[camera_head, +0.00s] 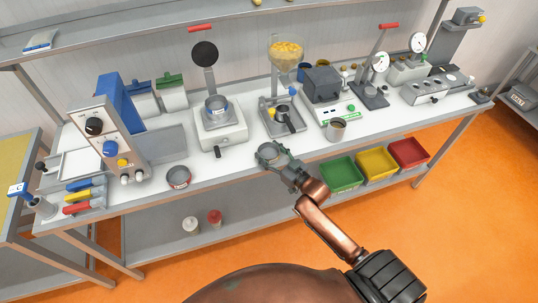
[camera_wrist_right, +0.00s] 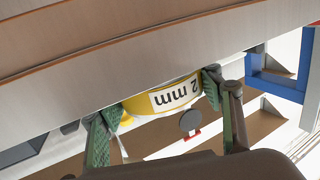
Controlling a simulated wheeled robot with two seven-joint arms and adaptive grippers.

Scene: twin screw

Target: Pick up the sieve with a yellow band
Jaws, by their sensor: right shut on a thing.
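The sieve with a yellow band (camera_wrist_right: 140,104) shows in the right wrist view between the two green fingers of my right gripper (camera_wrist_right: 163,112). Its band carries a white label reading "2 mm". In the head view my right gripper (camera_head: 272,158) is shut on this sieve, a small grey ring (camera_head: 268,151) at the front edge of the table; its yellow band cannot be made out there. Whether the sieve still touches the table is unclear. My left gripper is not in view.
A red-banded sieve (camera_head: 178,178) sits to the left on the white table, and a metal cup (camera_head: 337,130) to the right. Weighing and pressing devices line the table behind. Green (camera_head: 342,174), yellow (camera_head: 376,163) and red (camera_head: 408,153) bins hang below the front edge.

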